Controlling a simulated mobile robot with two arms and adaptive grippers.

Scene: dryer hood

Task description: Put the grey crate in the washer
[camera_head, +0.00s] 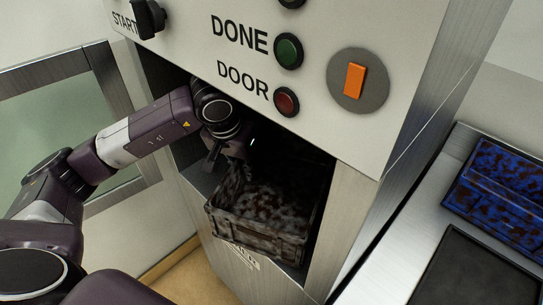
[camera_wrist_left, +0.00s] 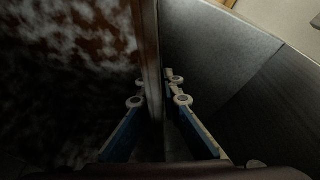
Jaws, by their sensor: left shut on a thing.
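The grey crate (camera_head: 262,231), stained with brown and pale patches, sits in the opening of the washer (camera_head: 335,225), its front end at the threshold. My left gripper (camera_head: 236,165) reaches into the opening from the left, at the crate's left rear side. In the left wrist view my left gripper (camera_wrist_left: 158,98) is shut on the crate's wall (camera_wrist_left: 147,50), with one finger on each side of it. The crate's stained inside (camera_wrist_left: 65,60) fills the left of that view. The far end of the crate is in shadow. My right gripper is in neither view.
The panel above the opening carries a green DONE button (camera_head: 288,51), a red DOOR button (camera_head: 286,101) and an orange switch (camera_head: 354,80). A framed glass door (camera_head: 100,65) stands open at left. A blue stained crate (camera_head: 500,180) and a dark tray (camera_head: 478,270) lie on the right-hand counter (camera_head: 405,255).

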